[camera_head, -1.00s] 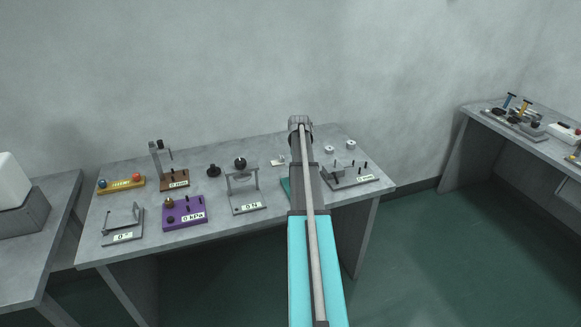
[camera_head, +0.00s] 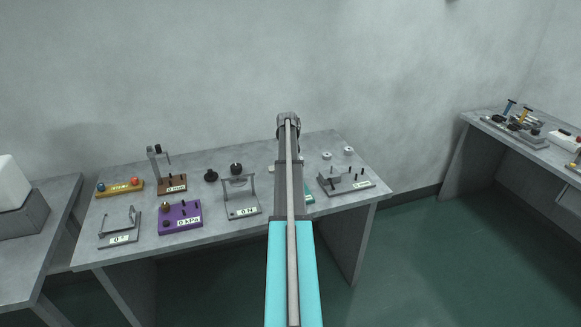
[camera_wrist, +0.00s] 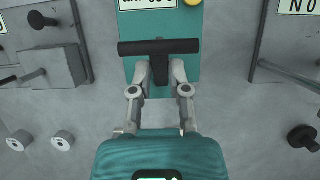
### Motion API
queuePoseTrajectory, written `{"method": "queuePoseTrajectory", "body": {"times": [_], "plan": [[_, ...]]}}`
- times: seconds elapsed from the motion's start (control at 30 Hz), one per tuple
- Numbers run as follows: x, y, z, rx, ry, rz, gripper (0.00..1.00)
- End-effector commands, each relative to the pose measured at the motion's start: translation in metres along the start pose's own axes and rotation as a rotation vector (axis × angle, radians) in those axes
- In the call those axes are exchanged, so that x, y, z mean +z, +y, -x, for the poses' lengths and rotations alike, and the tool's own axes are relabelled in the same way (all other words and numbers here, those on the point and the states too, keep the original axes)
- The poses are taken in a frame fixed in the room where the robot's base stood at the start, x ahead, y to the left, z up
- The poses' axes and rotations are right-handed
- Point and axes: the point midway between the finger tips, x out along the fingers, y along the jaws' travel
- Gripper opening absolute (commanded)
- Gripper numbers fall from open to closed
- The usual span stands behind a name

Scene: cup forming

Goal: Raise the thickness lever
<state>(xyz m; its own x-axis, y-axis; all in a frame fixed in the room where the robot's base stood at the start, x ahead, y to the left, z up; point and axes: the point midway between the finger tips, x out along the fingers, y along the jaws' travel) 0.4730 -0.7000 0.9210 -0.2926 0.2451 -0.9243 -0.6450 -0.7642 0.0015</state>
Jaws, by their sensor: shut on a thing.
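In the wrist view, my gripper (camera_wrist: 160,72) has its two fingers closed on the black stem of a T-shaped handle (camera_wrist: 182,46). The handle's crossbar lies across the fingertips, in front of a teal device (camera_wrist: 188,68) with a label and a yellow button. I cannot read the label, so I cannot tell from it whether this handle is the thickness lever. In the head view, my arm hides the gripper's fingertips and most of the teal device; a small part of the device (camera_head: 309,196) shows right of the arm.
A grey device (camera_head: 345,184) with black knobs stands right of my arm, and a 0 N frame (camera_head: 242,196) stands left. Further left are a purple box (camera_head: 180,218), a brown-based stand (camera_head: 172,184) and a yellow bar (camera_head: 120,188). Small round pieces (camera_head: 348,150) lie behind.

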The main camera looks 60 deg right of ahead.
Motion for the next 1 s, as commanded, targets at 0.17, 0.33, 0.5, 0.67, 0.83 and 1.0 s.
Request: {"method": "queuePoseTrajectory", "body": {"times": [0.17,0.33,0.5,0.67,0.83,1.0], "plan": [[-0.0013,0.0100,0.0006,0.000,-0.003,-0.010,0.00],[-0.0010,0.0111,0.0005,-0.002,-0.003,-0.011,0.00],[-0.0011,0.0114,0.0006,-0.002,-0.003,-0.011,0.24],[-0.0004,0.0111,0.0003,-0.003,-0.005,-0.011,0.54],[0.0007,0.0106,0.0000,-0.004,-0.006,-0.011,0.57],[0.0012,0.0105,-0.0001,-0.005,-0.007,-0.011,0.48]]}}
